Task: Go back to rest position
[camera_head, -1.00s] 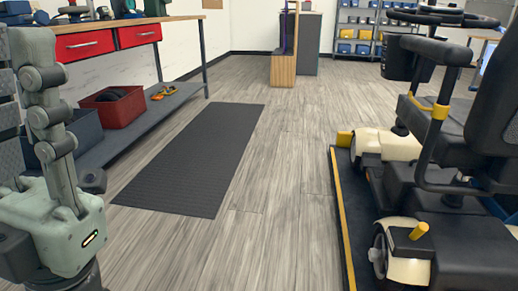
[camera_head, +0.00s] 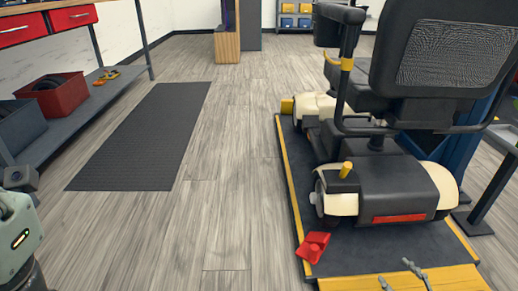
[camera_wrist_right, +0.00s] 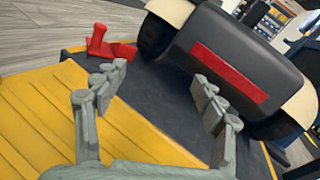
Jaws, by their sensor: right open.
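My right gripper (camera_head: 405,281) shows only its fingertips at the bottom edge of the head view, over the yellow ramp end of the scooter platform. In the right wrist view the right gripper (camera_wrist_right: 157,98) is open, with nothing between its fingers. Part of my left gripper's pale green body (camera_head: 15,235) shows at the left edge of the head view. Its fingers are out of the picture.
A mobility scooter (camera_head: 385,190) stands on a dark platform with yellow edges (camera_head: 290,190). A red block-like part (camera_head: 313,246) lies at the platform's near left corner. A workbench (camera_head: 80,125) stands at left. The floor around the dark mat (camera_head: 145,135) is clear.

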